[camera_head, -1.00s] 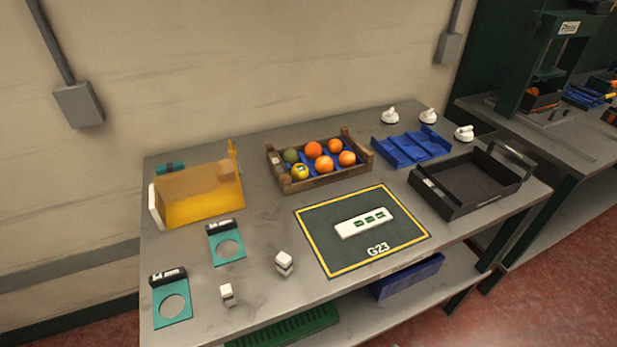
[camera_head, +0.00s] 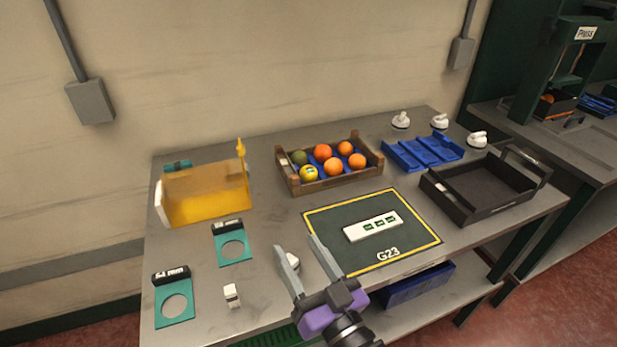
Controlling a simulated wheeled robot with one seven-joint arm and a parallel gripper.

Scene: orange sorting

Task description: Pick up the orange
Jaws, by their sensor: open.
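Several oranges lie in a wooden crate (camera_head: 330,184) with a blue liner at the back middle of the table. One orange (camera_head: 333,166) is at the crate's front middle, and another orange (camera_head: 357,160) is at its right. Two more oranges (camera_head: 323,151) (camera_head: 345,148) lie behind them. A yellow fruit (camera_head: 309,173) and a dark green fruit (camera_head: 299,157) lie at the left of the crate. My gripper (camera_head: 300,247) is open and empty at the table's front, its two grey fingers apart.
A dark mat marked G23 (camera_head: 325,225) with a white labelled plate (camera_head: 371,226) lies before the crate. A black tray (camera_head: 490,207) and blue holder (camera_head: 423,152) stand right. A yellow bin (camera_head: 205,195) and teal gauges (camera_head: 232,243) stand left.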

